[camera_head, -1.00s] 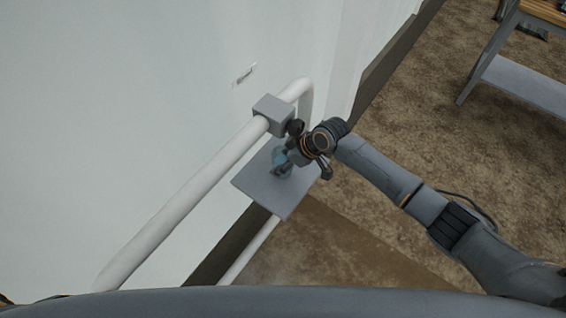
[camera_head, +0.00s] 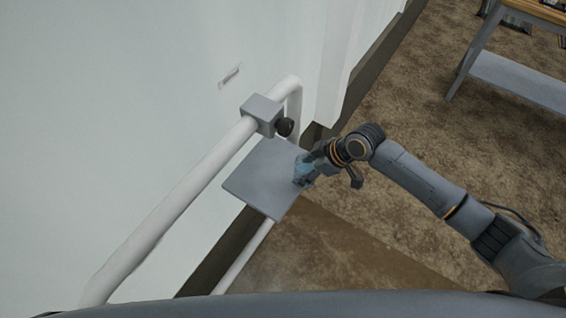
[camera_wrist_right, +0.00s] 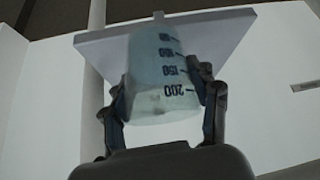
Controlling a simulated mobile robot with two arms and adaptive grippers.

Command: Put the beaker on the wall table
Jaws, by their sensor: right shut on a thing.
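The beaker (camera_head: 302,167) is a small clear bluish vessel held in my right gripper (camera_head: 306,176). In the right wrist view the beaker (camera_wrist_right: 153,68) shows dark volume marks and sits between the two fingers (camera_wrist_right: 164,98), which are shut on it. The wall table (camera_head: 262,182) is a flat grey square plate beside the white pipe. In the head view the beaker overlaps the plate's right corner. In the right wrist view the plate (camera_wrist_right: 231,28) shows behind the beaker; I cannot tell whether they touch. My left gripper is not in view.
A white pipe (camera_head: 178,205) runs along the pale wall, with a grey clamp block (camera_head: 262,114) and a dark knob (camera_head: 284,127) close to the plate. A workbench (camera_head: 515,75) stands at the upper right. The plate's visible top is otherwise bare.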

